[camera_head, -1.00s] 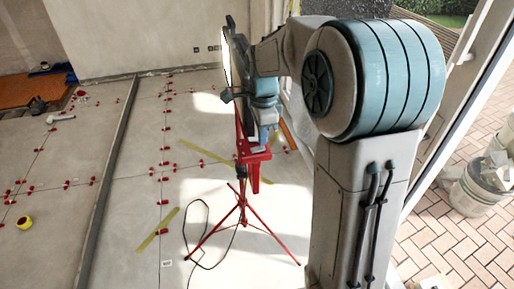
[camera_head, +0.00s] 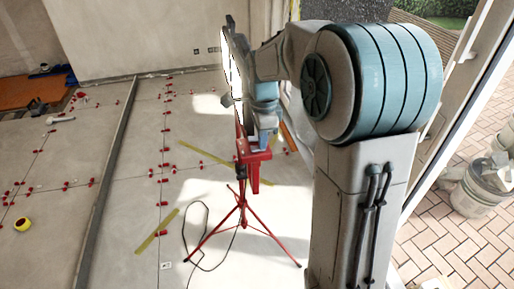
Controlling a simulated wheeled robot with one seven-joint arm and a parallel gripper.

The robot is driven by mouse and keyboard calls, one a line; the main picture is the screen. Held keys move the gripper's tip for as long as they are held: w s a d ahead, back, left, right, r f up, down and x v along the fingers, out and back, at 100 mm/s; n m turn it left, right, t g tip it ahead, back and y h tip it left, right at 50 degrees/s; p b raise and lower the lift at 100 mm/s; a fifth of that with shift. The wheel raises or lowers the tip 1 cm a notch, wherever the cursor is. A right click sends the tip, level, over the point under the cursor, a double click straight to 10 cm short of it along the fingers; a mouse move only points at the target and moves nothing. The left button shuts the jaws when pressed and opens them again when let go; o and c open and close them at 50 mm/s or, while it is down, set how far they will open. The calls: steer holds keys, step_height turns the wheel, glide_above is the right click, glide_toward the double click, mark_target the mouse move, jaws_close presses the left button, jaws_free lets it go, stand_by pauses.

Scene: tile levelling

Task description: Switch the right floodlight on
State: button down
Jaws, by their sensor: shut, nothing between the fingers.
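A floodlight (camera_head: 232,68) stands on a red tripod (camera_head: 242,205), its head seen nearly edge-on, with a bright white strip along its left edge. A red bracket (camera_head: 254,157) sits at the top of the tripod. My gripper (camera_head: 265,135) is at the end of my blue and grey arm, close beside the floodlight head and just above the bracket. It is shut and empty; its fingertips are small and partly hidden. I cannot make out the switch, or whether the gripper touches the light.
A black cable (camera_head: 196,240) loops on the floor left of the tripod. Tiles with red levelling clips (camera_head: 165,177) cover the floor. A bucket (camera_head: 480,190) stands outside the door frame at right.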

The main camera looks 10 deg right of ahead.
step_height(320, 180, up, 7)
steer(key=p, duration=0.5)
stand_by(0.4)
steer(key=shift+s+r, duration=0.1)
stand_by(0.3)
steer(key=s+n+t+b, duration=0.2)
steer(key=s+n+t, duration=0.1)
steer(key=s+n, duration=1.4)
steer(key=s, duration=0.3)
steer(key=shift+s+f+t, duration=0.25)
steer(key=shift+t, duration=0.15)
